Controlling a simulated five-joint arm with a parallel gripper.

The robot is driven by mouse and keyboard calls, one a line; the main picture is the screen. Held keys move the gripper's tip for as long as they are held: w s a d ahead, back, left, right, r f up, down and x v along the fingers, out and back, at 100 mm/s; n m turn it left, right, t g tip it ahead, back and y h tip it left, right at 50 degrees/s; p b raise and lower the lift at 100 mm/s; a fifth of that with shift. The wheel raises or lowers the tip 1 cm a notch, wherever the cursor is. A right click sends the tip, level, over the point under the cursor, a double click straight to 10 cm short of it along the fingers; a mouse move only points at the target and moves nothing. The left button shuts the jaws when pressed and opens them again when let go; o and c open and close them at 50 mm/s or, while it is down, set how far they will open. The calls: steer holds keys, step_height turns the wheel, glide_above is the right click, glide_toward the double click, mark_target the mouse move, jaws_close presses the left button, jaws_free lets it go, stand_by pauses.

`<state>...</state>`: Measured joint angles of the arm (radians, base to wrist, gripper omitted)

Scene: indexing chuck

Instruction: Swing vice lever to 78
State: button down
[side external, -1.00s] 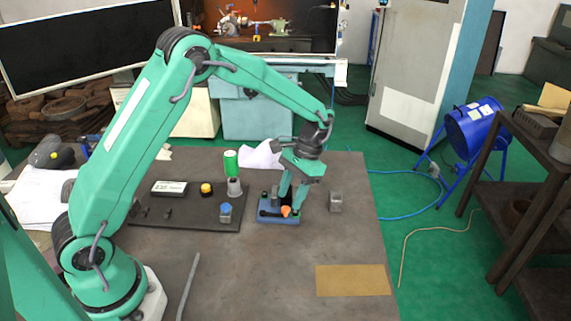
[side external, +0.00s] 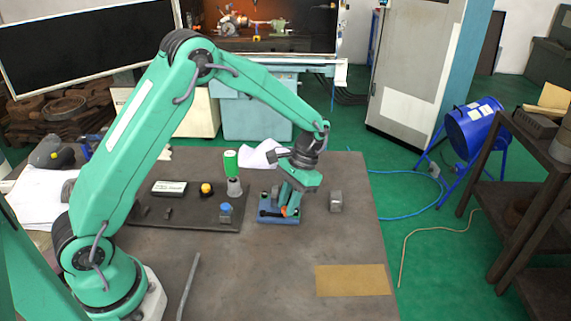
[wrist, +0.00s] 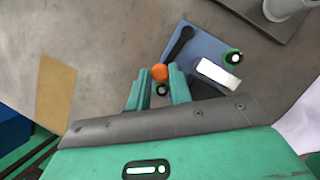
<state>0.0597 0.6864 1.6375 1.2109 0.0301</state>
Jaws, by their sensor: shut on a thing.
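The vice has a blue base (side external: 279,221) on the table, which also shows in the wrist view (wrist: 212,44). Its black lever (wrist: 179,44) ends in an orange knob (wrist: 160,73). In the wrist view the lever runs along the base's left side, with the knob just past the base's edge. My gripper (wrist: 157,82) has its two green fingers shut on the knob, one on each side. In the side view my gripper (side external: 286,208) comes down over the vice and hides part of the knob and lever. No scale numbers are readable.
A dark plate (side external: 175,217) left of the vice carries a small display box (side external: 169,188), a yellow button (side external: 206,189) and a blue-topped part (side external: 225,208). A grey metal block (side external: 335,203) stands close on the right. The table's front is mostly clear around a tan rectangle (side external: 352,280).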

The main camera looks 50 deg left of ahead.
steer(key=shift+s+d+m, duration=0.25)
steer(key=shift+d+m, duration=0.05)
steer(key=shift+m, duration=0.4)
steer(key=c, duration=1.3)
jaws_free()
steer(key=shift+r, duration=0.1)
steer(key=shift+v, duration=3.85)
